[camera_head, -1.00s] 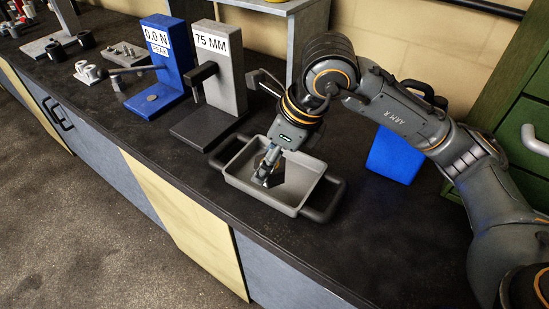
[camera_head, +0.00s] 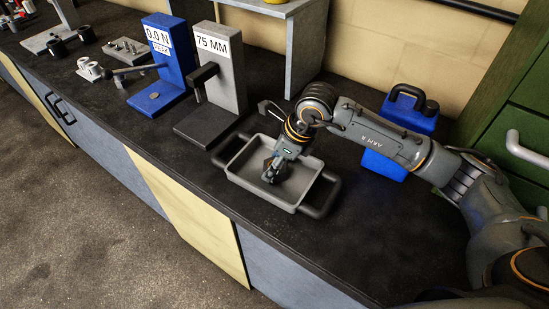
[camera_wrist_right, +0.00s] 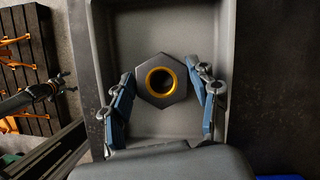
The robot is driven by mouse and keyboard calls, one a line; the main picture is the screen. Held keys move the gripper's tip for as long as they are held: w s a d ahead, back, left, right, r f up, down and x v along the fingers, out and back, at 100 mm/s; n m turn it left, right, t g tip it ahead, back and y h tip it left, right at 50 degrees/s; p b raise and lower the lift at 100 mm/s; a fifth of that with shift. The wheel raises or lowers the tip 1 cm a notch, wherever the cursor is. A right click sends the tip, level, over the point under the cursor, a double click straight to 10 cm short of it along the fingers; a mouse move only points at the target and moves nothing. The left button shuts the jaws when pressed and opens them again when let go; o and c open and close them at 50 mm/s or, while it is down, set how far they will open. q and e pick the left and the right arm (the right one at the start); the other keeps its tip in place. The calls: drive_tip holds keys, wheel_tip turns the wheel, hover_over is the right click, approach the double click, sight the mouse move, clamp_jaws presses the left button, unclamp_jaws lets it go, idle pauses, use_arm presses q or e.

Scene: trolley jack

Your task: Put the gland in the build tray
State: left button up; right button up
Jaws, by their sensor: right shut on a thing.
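The gland (camera_wrist_right: 161,81) is a dark hexagonal piece with a gold ring around its round hole. In the right wrist view it sits between the two blue-padded fingers of my right gripper (camera_wrist_right: 164,92), which is shut on it. In the head view my right gripper (camera_head: 271,175) points down inside the grey build tray (camera_head: 291,206), and the gland is mostly hidden by the fingers. The tray floor lies behind the gland in the wrist view; I cannot tell whether the gland touches it.
A grey stand marked 75 MM (camera_head: 226,75) and a blue stand marked 0.0 N (camera_head: 170,60) stand left of the tray. A blue can (camera_head: 405,125) is behind my right arm. The bench front right of the tray is clear.

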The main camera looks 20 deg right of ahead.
drive_tip(key=shift+f, duration=0.1)
drive_tip(key=o, duration=1.7)
drive_tip(key=shift+c, duration=0.2)
use_arm(q)
drive_tip(key=shift+f, duration=0.2)
